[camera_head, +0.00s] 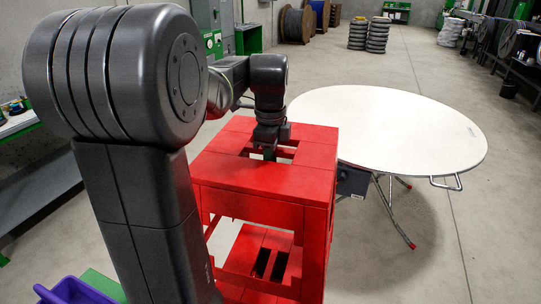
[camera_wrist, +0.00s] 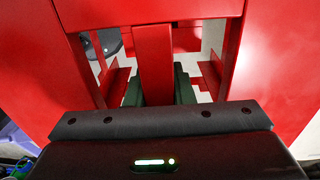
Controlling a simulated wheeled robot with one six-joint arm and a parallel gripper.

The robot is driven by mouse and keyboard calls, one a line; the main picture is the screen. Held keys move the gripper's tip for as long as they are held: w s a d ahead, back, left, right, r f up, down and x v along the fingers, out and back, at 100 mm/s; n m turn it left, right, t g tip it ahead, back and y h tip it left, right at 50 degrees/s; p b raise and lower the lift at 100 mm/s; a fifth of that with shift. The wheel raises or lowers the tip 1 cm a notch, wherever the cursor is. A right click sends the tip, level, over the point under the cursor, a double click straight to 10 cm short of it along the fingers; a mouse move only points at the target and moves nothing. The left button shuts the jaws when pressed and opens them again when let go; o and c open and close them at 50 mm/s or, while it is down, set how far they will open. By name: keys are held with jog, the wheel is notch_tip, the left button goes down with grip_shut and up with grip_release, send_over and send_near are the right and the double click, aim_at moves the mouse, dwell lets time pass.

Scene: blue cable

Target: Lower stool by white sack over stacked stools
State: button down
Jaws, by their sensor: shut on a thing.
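A red stool (camera_head: 232,165) with a slotted top fills the middle of the head view. My gripper (camera_head: 269,152) reaches down into the slots of its top. In the wrist view my gripper's dark fingers (camera_wrist: 160,90) stand on either side of the stool's red middle bar (camera_wrist: 154,55) and are shut on it. Between the stool's legs a second red slotted top (camera_head: 243,259) shows lower down. I cannot tell whether the upper stool touches it. A whitish bundle (camera_head: 450,32), perhaps the white sack, stands far back at the right.
A round white folding table (camera_head: 390,125) stands close at the stool's right. A purple bin (camera_head: 70,290) is at the lower left, and a grey bench (camera_head: 40,185) runs along the left. Coil stacks (camera_head: 367,34) stand far back. Floor right of the table is clear.

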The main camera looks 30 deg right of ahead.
jog(key=shift+f+b, duration=1.15)
jog(key=shift+f, duration=1.3)
notch_tip(320, 180, down, 12)
jog(key=b, duration=0.6)
jog(key=shift+b, duration=0.4)
notch_tip(320, 180, down, 14)
jog(key=b, duration=0.8)
dwell(0.8)
dwell(0.3)
jog(key=shift+f+b, duration=1.2)
jog(key=shift+f, duration=0.9)
jog(key=c, duration=1.2)
grip_release()
